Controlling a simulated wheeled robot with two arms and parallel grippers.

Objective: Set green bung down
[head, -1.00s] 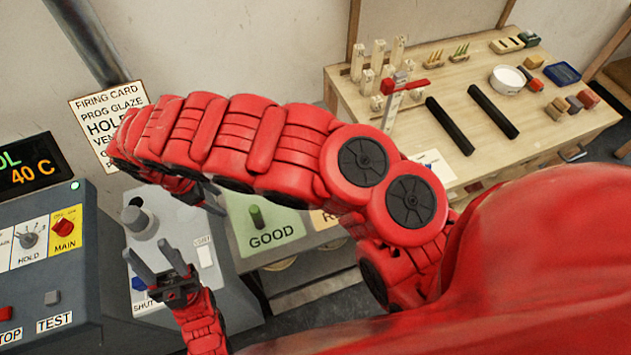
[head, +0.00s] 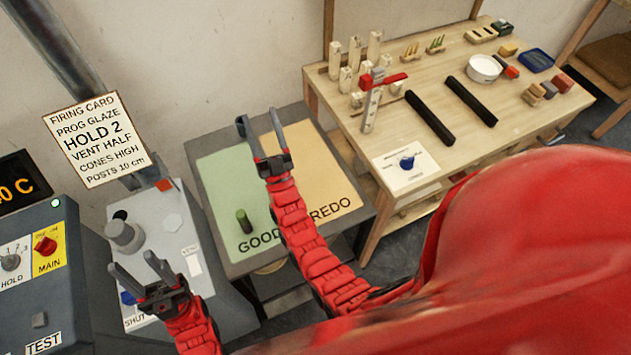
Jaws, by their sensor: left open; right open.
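The green bung (head: 244,221) stands upright on the green GOOD area (head: 222,175) of a grey board, near its front edge beside the GOOD lettering. Nothing touches it. My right gripper (head: 259,121) is open and empty above the back of the board, well behind and above the bung. My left gripper (head: 131,263) is open and empty over the front of the grey vent box, left of the board.
The tan REDO area (head: 310,165) is bare. The vent box (head: 150,215) carries a round grey knob (head: 125,236). A firing card (head: 96,139) hangs behind. A wooden table (head: 345,130) at the right holds posts, two black bars (head: 430,118) and a white bowl (head: 484,68).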

